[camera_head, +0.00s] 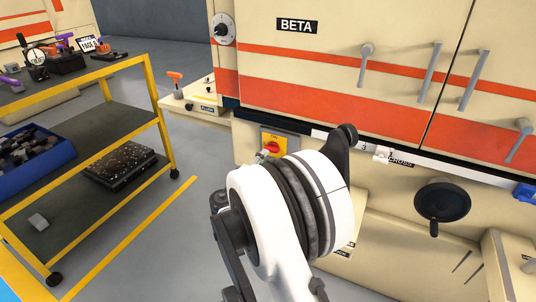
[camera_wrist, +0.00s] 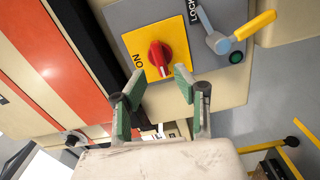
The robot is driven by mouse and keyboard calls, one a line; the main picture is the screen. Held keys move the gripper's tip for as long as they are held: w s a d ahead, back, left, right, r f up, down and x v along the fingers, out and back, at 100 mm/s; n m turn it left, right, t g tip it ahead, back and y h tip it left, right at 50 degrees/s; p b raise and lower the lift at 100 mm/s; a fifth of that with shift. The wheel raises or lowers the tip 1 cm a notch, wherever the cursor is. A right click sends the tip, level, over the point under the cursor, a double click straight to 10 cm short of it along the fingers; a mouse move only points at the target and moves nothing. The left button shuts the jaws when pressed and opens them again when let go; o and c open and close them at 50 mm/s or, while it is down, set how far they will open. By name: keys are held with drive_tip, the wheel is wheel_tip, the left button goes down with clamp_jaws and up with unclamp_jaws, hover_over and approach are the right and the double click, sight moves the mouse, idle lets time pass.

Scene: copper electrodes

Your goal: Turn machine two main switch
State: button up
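The main switch is a red knob (camera_wrist: 160,56) on a yellow plate (camera_wrist: 132,45) marked ON, set in a grey panel in the wrist view. In the head view the red knob (camera_head: 272,148) and yellow plate sit low on the cream machine labelled BETA (camera_head: 296,26). My gripper (camera_wrist: 160,78) is open and empty in the wrist view. Its two green-padded fingers point towards the knob, one tip on each side of its lower end in the picture. Whether they touch it I cannot tell. In the head view my arm hides most of the gripper.
Beside the switch, the wrist view shows a lever with a yellow handle (camera_wrist: 255,25), a LOCK label and a dark green button (camera_wrist: 237,57). In the head view, a black handwheel (camera_head: 442,201) is on the right and a yellow-framed cart (camera_head: 163,130) on the left, with clear floor between cart and machine.

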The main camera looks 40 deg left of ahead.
sight(270, 150)
drive_tip(key=shift+x, duration=2.05)
drive_tip(key=shift+w+a, duration=0.1)
drive_tip(key=shift+w, duration=0.2)
clamp_jaws()
